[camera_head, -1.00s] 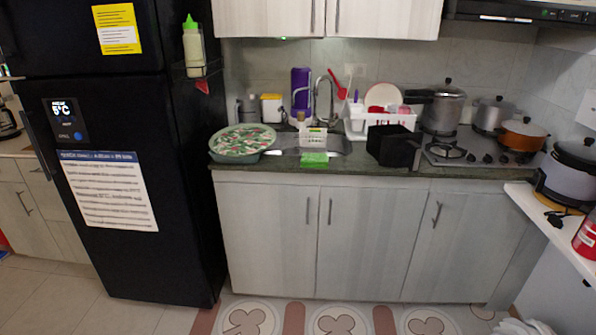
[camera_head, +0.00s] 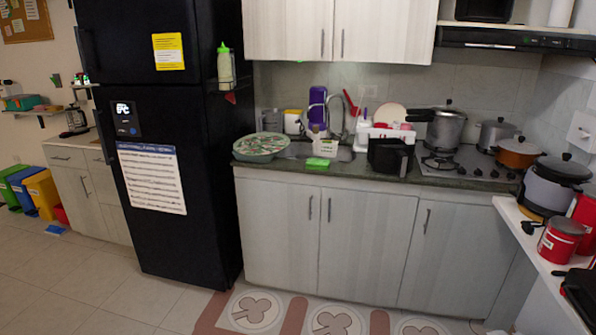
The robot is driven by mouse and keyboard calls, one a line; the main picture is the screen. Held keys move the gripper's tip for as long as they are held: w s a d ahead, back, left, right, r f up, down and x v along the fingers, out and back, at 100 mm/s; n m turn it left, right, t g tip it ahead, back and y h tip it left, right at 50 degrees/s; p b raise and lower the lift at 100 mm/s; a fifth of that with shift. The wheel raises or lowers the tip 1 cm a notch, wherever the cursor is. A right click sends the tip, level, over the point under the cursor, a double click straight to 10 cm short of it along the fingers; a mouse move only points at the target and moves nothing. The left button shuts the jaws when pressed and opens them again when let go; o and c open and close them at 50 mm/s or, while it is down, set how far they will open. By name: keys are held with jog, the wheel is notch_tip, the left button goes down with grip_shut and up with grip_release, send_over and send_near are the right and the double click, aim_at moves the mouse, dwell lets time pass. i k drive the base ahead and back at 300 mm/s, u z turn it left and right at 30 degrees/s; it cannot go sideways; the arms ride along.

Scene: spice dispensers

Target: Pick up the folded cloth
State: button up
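A small flat bright green item (camera_head: 318,162) lies at the front edge of the dark counter (camera_head: 300,171), in front of the sink. It looks like a folded cloth, but it is too small to be sure. A blue flat item (camera_head: 56,230) lies on the floor at far left, by the bins; I cannot tell whether it is cloth. My gripper is not in view.
A black fridge (camera_head: 165,140) stands left of the counter. A green tub (camera_head: 260,147), a white dish rack (camera_head: 380,134), a black box (camera_head: 391,156) and pots share the counter. A white shelf (camera_head: 540,262) with cookers and red cans juts in at right.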

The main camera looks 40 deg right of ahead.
aim_at(314, 164)
jog(key=u, duration=0.15)
jog(key=i, duration=1.65)
jog(key=z, duration=0.6)
jog(key=i, duration=0.55)
jog(key=z, duration=0.25)
